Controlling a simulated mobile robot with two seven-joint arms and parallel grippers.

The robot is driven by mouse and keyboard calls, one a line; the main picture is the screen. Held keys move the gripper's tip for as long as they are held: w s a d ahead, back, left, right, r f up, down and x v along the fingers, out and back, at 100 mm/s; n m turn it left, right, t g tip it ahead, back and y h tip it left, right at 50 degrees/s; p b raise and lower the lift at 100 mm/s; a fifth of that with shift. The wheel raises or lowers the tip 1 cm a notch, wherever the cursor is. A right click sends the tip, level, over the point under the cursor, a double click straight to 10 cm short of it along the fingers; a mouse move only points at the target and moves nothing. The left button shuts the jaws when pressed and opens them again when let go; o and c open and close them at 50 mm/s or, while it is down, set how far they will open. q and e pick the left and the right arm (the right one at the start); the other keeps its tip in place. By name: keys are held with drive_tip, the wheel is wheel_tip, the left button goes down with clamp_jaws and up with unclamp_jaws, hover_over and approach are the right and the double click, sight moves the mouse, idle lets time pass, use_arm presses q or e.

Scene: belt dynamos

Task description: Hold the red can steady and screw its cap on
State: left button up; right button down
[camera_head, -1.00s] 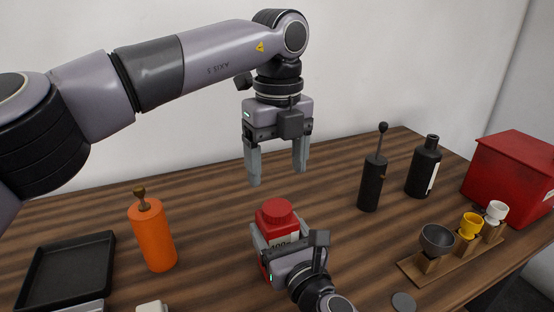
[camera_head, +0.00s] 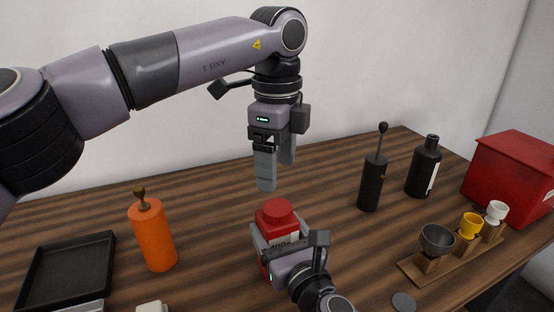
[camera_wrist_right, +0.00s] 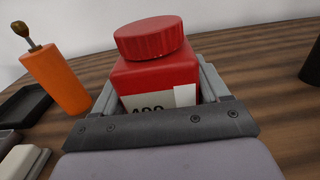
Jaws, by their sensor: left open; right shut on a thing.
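The red can (camera_head: 284,233) stands upright on the wooden table, with a white label on its front. Its ribbed red cap (camera_head: 275,211) sits on top of it. My right gripper (camera_head: 278,243) is shut on the can's body from the front. The right wrist view shows the can (camera_wrist_right: 150,82) between the fingers and the cap (camera_wrist_right: 149,38) clear above them. My left gripper (camera_head: 276,176) is open and empty, pointing down above the cap and apart from it. Its two fingers partly overlap in the head view.
An orange grinder (camera_head: 153,236) and a black tray (camera_head: 68,270) are at the left. A black grinder (camera_head: 371,184), a black bottle (camera_head: 424,168) and a red box (camera_head: 513,172) are at the right. A wooden rack (camera_head: 416,269) holds small cups. The table behind the can is clear.

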sight(277, 206)
use_arm(q)
drive_tip(key=shift+f, duration=4)
